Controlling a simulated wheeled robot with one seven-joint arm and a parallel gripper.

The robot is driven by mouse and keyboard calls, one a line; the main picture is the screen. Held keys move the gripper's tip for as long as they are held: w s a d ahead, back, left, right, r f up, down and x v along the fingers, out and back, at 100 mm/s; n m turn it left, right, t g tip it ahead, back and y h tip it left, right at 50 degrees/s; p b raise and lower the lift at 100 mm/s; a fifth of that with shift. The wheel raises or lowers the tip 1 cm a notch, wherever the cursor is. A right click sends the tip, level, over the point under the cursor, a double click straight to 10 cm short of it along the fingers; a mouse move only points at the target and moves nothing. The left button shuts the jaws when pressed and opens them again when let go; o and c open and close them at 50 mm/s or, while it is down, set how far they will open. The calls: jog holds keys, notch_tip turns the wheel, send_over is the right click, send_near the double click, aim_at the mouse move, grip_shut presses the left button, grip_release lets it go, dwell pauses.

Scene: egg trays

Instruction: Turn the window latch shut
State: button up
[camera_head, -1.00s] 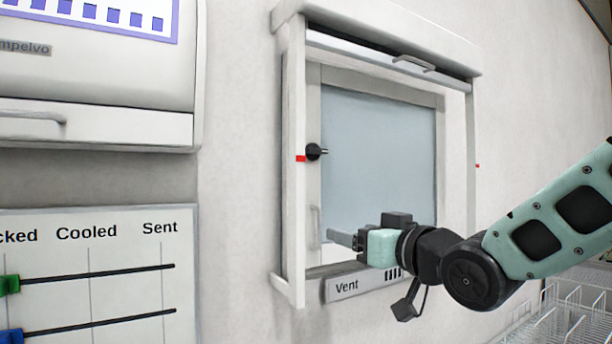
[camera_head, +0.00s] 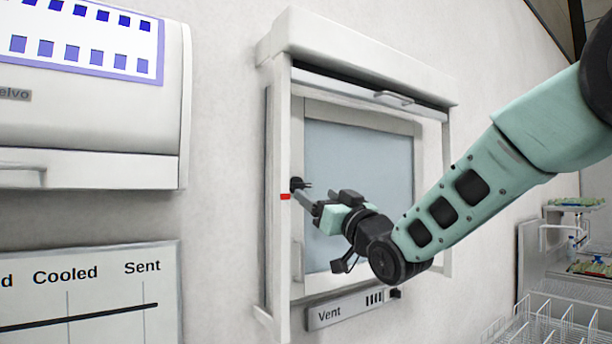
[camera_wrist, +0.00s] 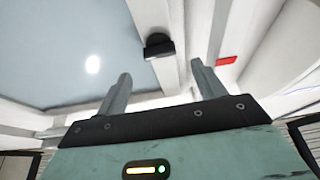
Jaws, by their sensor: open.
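The window (camera_head: 360,170) is a pale blue pane in a white frame on the wall. Its black latch (camera_head: 296,184) sits on the left side of the frame, beside a red mark (camera_head: 285,196). My gripper (camera_head: 299,198) is at the latch in the head view and partly overlaps it. In the wrist view the latch (camera_wrist: 159,46) lies ahead of and between the open fingertips (camera_wrist: 160,75), apart from them. The red mark (camera_wrist: 227,60) shows right of the right finger. Nothing is between the fingers.
A roller housing with a handle (camera_head: 394,98) is above the window. A Vent panel (camera_head: 340,311) is below it. A white cabinet (camera_head: 90,160) and a chart board (camera_head: 100,290) are on the left. A wire rack (camera_head: 555,320) stands at lower right.

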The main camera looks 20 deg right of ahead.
aim_at(303, 185)
jog(key=p+x, duration=0.2)
jog(key=x, duration=0.4)
jog(key=shift+c, duration=0.3)
jog(key=c, duration=0.9)
